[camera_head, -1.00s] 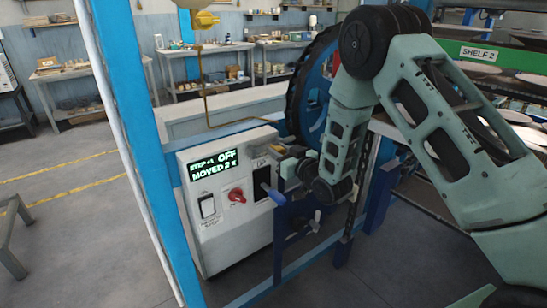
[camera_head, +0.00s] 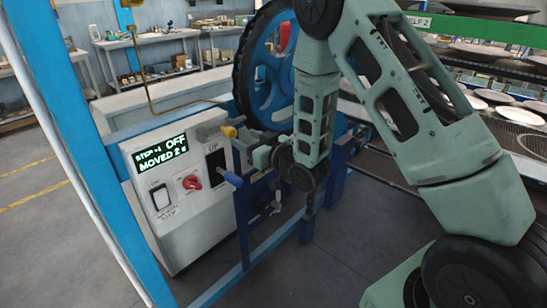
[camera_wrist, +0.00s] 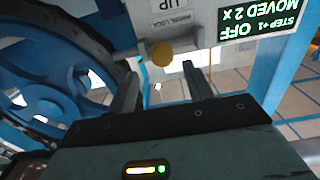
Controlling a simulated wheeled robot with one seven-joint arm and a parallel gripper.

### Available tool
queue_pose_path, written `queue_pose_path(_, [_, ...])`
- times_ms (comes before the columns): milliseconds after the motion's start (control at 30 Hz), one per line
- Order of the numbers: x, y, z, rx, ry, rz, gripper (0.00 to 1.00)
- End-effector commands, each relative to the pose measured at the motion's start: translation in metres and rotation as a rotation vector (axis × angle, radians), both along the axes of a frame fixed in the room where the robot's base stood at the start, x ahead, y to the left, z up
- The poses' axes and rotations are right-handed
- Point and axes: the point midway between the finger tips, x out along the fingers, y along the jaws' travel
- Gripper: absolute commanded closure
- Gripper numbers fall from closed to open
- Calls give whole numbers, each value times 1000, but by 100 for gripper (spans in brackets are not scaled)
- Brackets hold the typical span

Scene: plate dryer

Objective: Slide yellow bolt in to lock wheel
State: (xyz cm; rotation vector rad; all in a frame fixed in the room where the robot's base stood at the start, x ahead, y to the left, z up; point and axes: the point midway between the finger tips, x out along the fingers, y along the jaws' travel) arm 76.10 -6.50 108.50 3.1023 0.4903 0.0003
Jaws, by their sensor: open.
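The yellow bolt's round knob (camera_head: 229,131) shows at the right of the control box, by the wheel. In the wrist view the knob (camera_wrist: 162,54) sits just beyond and between my fingertips, under an upside-down label reading wheel lock. My gripper (camera_wrist: 159,72) is open, with one finger on either side of the knob's line and nothing between them. In the head view my gripper (camera_head: 240,150) is beside the knob, partly hidden by my wrist. The blue wheel (camera_head: 262,80) with its black toothed rim stands behind; it also fills the left of the wrist view (camera_wrist: 48,65).
A blue post (camera_head: 70,140) stands left. Plate racks (camera_head: 500,95) are right. Grey floor is open in front.

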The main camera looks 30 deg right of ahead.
Motion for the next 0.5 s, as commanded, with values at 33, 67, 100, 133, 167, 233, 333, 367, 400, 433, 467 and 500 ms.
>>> queue_pose_path(33, [-12, -5, -4, 0, 1, -4, 49])
queue_pose_path(67, [-18, -7, -4, 1, 1, -4, 49])
queue_pose_path(100, [-26, -10, -4, 1, 1, -3, 49])
queue_pose_path(133, [-32, -12, -4, 1, 1, -3, 49])
queue_pose_path(167, [-38, -14, -4, 0, 1, -4, 49])
queue_pose_path(233, [-51, -18, -3, 0, 1, -4, 49])
queue_pose_path(333, [-68, -24, -3, 0, 0, -4, 49])
queue_pose_path(367, [-73, -25, -3, 0, 1, -4, 49])
queue_pose_path(400, [-75, -25, 3, 0, 2, -3, 49])
queue_pose_path(433, [-75, -25, 5, 0, 3, -2, 49])
queue_pose_path(467, [-75, -26, 5, 0, 4, -1, 49])
queue_pose_path(500, [-76, -26, 5, -1, 4, -1, 49])
